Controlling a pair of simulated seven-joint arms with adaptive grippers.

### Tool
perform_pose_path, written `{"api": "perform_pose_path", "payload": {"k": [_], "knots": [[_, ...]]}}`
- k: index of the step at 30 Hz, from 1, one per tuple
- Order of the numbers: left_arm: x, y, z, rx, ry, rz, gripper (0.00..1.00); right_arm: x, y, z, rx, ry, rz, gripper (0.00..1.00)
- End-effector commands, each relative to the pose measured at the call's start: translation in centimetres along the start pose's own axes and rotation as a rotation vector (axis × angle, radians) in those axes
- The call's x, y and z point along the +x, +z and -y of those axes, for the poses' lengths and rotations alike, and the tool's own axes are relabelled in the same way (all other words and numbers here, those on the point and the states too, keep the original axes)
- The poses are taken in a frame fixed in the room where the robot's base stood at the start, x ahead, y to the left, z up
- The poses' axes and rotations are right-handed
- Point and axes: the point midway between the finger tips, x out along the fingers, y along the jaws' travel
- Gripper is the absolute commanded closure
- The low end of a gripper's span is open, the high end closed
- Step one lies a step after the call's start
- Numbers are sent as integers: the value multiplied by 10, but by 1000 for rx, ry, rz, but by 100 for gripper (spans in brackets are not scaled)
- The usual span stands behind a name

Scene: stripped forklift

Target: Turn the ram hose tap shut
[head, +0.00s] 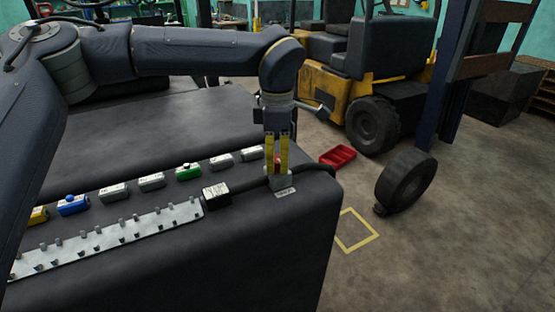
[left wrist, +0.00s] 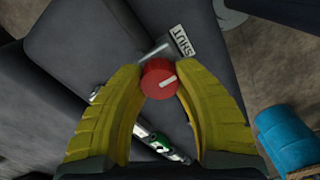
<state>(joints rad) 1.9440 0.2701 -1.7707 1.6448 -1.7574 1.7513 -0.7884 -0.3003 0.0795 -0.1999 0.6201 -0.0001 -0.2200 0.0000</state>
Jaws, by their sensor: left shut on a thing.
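The ram hose tap (head: 282,183) sits on the dark machine top near its right end, with a black hose (head: 247,182) running to it. Its red knob (left wrist: 158,80) carries a white line that points right and slightly up in the left wrist view. My right gripper is not in view.
A row of small boxes, one with a green top (head: 188,172), and a pale studded rail (head: 110,236) lie left of the tap. A red tray (head: 338,156) and a yellow floor square (head: 356,231) are on the floor at right. A yellow forklift (head: 345,90) stands behind.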

Motion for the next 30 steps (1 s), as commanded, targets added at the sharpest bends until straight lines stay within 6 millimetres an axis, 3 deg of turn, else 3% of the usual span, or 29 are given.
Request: {"api": "perform_pose_path", "payload": {"k": [14,15,21,23,30], "knots": [[2,-2,0,9,-5,-5,97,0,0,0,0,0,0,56],[2,-2,0,9,-5,-5,66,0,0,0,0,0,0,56],[1,-2,0,10,-3,-3,43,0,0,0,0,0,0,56],[1,-1,0,10,-2,-2,37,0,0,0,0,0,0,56],[0,-1,0,11,0,-1,37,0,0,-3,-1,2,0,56]]}}
